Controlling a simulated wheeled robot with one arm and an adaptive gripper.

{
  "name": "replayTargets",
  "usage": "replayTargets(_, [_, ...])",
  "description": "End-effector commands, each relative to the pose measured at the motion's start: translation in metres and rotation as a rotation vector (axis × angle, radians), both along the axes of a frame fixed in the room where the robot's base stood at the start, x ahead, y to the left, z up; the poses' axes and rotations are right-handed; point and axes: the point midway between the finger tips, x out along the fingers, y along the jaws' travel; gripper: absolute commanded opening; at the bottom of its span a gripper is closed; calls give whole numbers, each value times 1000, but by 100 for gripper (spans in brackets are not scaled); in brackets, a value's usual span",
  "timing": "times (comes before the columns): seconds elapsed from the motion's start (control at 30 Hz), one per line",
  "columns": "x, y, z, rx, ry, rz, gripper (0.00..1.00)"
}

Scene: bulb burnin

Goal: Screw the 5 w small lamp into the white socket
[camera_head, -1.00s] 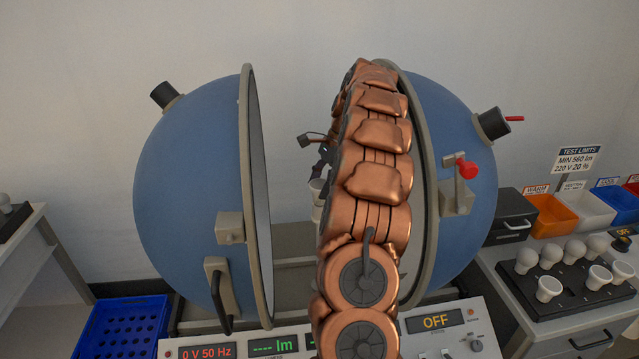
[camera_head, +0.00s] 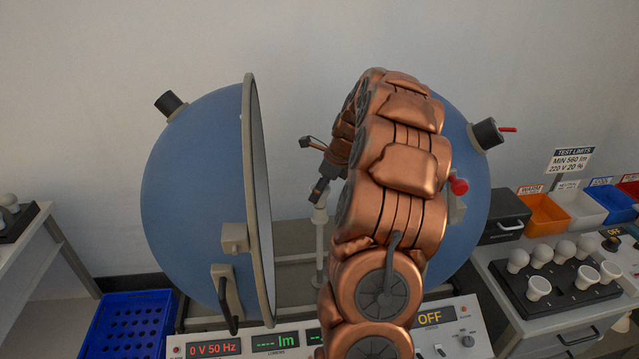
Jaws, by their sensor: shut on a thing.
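My gripper (camera_head: 318,194) is small and dark in the picture, between the two halves of the blue sphere, pointing down. It is shut on a lamp that its fingers mostly hide; I cannot read any wattage. Directly below the fingers is a pale piece at the top of an upright post (camera_head: 320,245), in the place of the socket. I cannot tell where lamp ends and socket begins, or whether the lamp is seated. My copper arm covers the right side of the sphere opening.
The left blue half-sphere (camera_head: 195,200) and right half-sphere (camera_head: 478,200) stand apart. A control panel (camera_head: 470,328) reads 0 V 50 Hz and OFF. A black rack (camera_head: 560,300) holds several white lamps at right. Coloured bins (camera_head: 545,215) stand behind it; a blue crate (camera_head: 125,325) is at lower left.

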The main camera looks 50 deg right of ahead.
Motion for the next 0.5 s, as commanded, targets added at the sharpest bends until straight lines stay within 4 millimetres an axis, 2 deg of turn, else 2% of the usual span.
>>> replayTargets(0.07, [-1,1,5,3,2,-67,26])
replayTargets(0.5, [-1,1,0,-1,2,-534,26])
